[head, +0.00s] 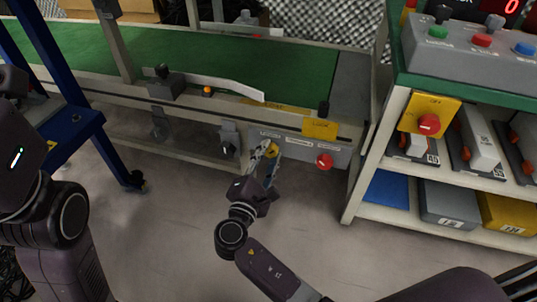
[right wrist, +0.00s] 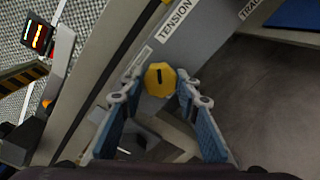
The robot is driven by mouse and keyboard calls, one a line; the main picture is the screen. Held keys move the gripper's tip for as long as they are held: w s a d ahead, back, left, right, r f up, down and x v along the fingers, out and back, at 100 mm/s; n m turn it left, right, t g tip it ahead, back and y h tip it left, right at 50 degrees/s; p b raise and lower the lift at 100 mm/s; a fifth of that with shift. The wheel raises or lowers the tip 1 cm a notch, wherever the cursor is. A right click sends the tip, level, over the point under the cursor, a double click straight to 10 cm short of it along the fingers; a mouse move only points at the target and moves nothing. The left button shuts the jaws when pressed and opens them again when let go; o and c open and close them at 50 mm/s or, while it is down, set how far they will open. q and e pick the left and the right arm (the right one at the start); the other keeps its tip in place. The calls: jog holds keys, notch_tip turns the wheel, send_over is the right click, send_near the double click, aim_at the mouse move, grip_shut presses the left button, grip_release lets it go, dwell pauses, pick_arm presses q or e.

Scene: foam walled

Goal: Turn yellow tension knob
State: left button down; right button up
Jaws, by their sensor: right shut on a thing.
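The yellow tension knob (right wrist: 160,79) sits in the right wrist view below a label reading TENSION (right wrist: 174,20). It has a dark mark on its face. My right gripper (right wrist: 158,92) has one finger on each side of the knob and is shut on it. In the head view the knob (head: 272,150) shows at the gripper's tips, on the grey panel (head: 340,157) along the side of the conveyor. My right gripper (head: 266,153) reaches it from the front. My left arm is at the left edge of the head view, and its gripper cannot be made out.
A red knob (head: 324,161) is to the right on the same panel, below a yellow plate (head: 319,127). The green conveyor belt (head: 200,58) runs above. A shelf (head: 375,213) with bins stands at right. The floor (head: 170,230) in front is clear.

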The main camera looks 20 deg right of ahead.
jog(key=o, duration=1.2)
jog(key=shift+c, duration=0.2)
jog(key=shift+s, duration=0.1)
jog(key=v, duration=1.2)
